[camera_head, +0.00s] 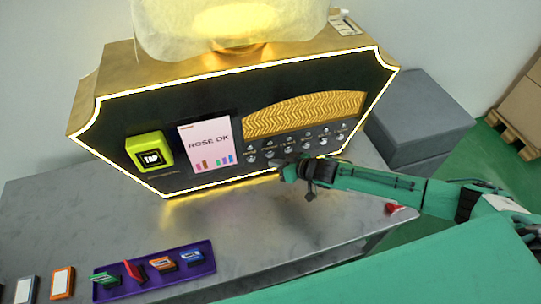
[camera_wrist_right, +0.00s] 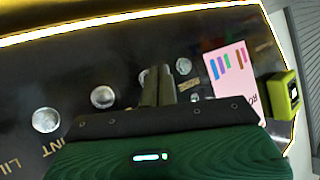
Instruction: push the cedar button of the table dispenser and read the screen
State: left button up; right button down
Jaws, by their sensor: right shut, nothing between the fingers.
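The table dispenser (camera_head: 130,113) is a black-fronted gold box with a glowing edge. Round silver buttons (camera_head: 322,141) run right of the screen. Their labels are too small in the head view for me to pick out the cedar button. My right gripper (camera_head: 282,170) is shut and empty, just below the button row at its left part. In the wrist view its fingertips (camera_wrist_right: 158,72) overlap the buttons and partly hide one; contact cannot be told.
A lime card reader (camera_head: 150,151) marked "TAP" sits left of the screen. A purple tray (camera_head: 205,268) with several coloured cards lies on the grey table (camera_head: 90,210) at the front. A small red object (camera_head: 392,208) is beside my right arm. A grey cabinet (camera_head: 415,115) stands right.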

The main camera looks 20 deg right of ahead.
jog(key=shift+w, duration=0.1)
pick_arm(q)
jog(key=shift+w+d+r, duration=0.1)
jog(key=shift+d+r, duration=0.05)
jog(key=shift+d, duration=0.3)
pick_arm(e)
jog(key=shift+w, duration=0.3)
